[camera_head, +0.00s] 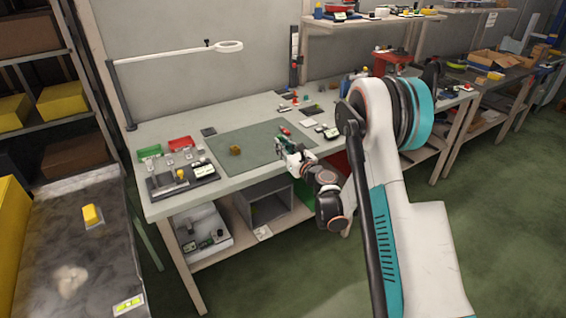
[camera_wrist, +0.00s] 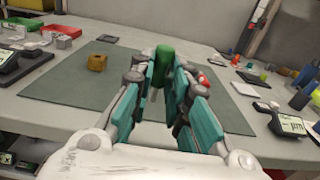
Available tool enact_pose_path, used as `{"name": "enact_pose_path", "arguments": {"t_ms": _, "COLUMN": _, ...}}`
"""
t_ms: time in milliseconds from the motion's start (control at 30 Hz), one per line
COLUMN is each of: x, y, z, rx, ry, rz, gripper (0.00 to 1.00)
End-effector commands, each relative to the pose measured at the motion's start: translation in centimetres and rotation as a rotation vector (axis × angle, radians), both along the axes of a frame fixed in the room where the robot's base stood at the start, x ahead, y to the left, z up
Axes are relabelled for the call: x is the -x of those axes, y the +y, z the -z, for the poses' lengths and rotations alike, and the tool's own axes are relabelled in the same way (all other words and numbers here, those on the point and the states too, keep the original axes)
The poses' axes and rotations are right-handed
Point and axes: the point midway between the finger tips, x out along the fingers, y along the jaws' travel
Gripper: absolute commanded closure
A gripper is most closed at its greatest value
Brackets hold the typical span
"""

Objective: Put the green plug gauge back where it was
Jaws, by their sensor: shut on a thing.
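The green plug gauge (camera_wrist: 163,52) shows in the wrist view between my gripper's fingertips, upright, with a grey pin below its green body. My gripper (camera_wrist: 163,75) is shut on it and holds it over the grey-green mat (camera_wrist: 75,105). In the head view my gripper (camera_head: 283,150) is above the right part of the mat (camera_head: 225,135). The gauge is too small there to make out clearly. I cannot tell from these frames which spot it came from.
A brown cube (camera_head: 235,150) sits on the mat. A red object (camera_head: 285,130) lies near its right edge. Green (camera_head: 149,151) and red (camera_head: 180,142) bins, small grey blocks and a black tray (camera_head: 165,190) stand at the left. Small items crowd the right. The mat's middle is clear.

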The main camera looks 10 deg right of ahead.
Motion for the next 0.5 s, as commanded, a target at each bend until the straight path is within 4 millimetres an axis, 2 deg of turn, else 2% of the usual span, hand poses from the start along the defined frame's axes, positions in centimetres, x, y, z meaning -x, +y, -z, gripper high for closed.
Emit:
{"name": "enact_pose_path", "arguments": {"t_ms": 167, "x": 0.0, "y": 0.0, "z": 1.0, "rx": 0.000, "ry": 0.000, "rz": 0.000, "gripper": 1.00}}
{"name": "enact_pose_path", "arguments": {"t_ms": 400, "x": 0.0, "y": 0.0, "z": 4.4, "rx": 0.000, "ry": 0.000, "rz": 0.000, "gripper": 1.00}}
{"name": "enact_pose_path", "arguments": {"t_ms": 500, "x": 0.0, "y": 0.0, "z": 5.0, "rx": 0.000, "ry": 0.000, "rz": 0.000, "gripper": 1.00}}
